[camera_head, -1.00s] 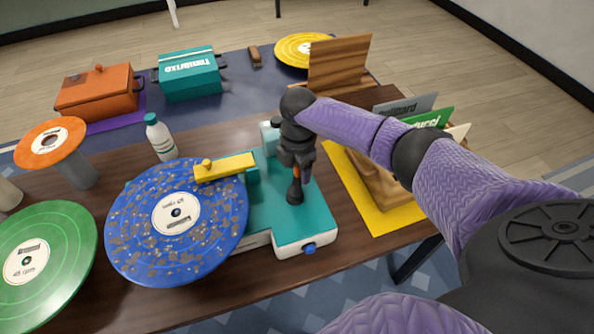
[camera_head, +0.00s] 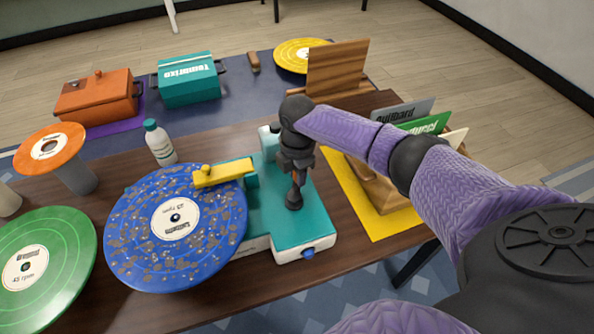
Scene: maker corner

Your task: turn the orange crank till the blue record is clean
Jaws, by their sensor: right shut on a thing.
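The blue record (camera_head: 212,258) lies on the teal record-cleaning machine (camera_head: 310,228), and brownish specks cover much of its surface. A yellow arm (camera_head: 224,173) reaches over the record's far right part. My right gripper (camera_head: 296,185) points down over the machine's top and is shut on the orange crank (camera_head: 296,178). The fingers hide most of the crank; only a little orange shows between them, above a dark round base (camera_head: 294,201). My left gripper is not in view.
A green record (camera_head: 60,235) and an orange record on a stand (camera_head: 72,138) are at left. A white bottle (camera_head: 161,148) stands behind the blue record. A wooden rack with sleeves (camera_head: 385,185) stands right on a yellow mat (camera_head: 372,222). Orange (camera_head: 98,100) and teal (camera_head: 188,88) boxes stand farther back.

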